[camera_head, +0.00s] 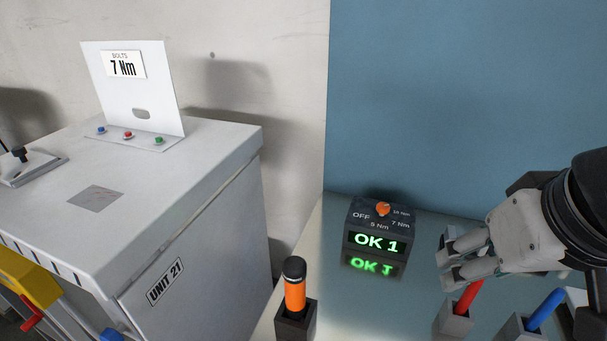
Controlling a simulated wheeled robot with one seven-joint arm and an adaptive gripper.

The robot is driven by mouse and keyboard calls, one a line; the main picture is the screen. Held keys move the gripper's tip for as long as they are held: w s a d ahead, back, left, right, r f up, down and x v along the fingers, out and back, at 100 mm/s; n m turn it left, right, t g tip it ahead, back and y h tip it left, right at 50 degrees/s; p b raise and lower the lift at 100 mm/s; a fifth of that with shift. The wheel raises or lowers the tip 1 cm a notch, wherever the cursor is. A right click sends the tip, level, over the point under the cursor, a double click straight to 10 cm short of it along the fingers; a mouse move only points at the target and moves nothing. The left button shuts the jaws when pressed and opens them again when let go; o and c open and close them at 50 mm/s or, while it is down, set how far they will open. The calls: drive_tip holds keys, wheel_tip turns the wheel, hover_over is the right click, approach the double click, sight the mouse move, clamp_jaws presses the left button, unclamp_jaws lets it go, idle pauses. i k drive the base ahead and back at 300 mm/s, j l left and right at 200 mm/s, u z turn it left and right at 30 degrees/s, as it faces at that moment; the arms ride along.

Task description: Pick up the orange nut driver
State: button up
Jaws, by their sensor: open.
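The orange nut driver (295,290) stands upright in a dark square holder (296,322) at the front left of the blue-grey table. It has an orange grip and a black cap. My gripper (446,270) is open at the right side of the table, well to the right of the nut driver and apart from it. Its fingers point left, above and close to a red-handled tool (468,296). I cannot tell whether they touch that tool. The lower part of the nut driver is hidden in its holder.
A dark box (380,226) with an orange knob and a green "OK 1" display stands behind, between nut driver and gripper. A blue-handled tool (545,310) stands in a holder at right. A grey cabinet (190,215) marked "UNIT 21" is at left. A blue wall panel (450,90) rises behind.

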sight(294, 268)
drive_tip(key=k+j+u, duration=0.5)
drive_tip(key=j, duration=0.15)
drive_tip(key=k+j+u, duration=0.3)
drive_tip(key=j+u, duration=0.25)
drive_tip(key=j, duration=0.2)
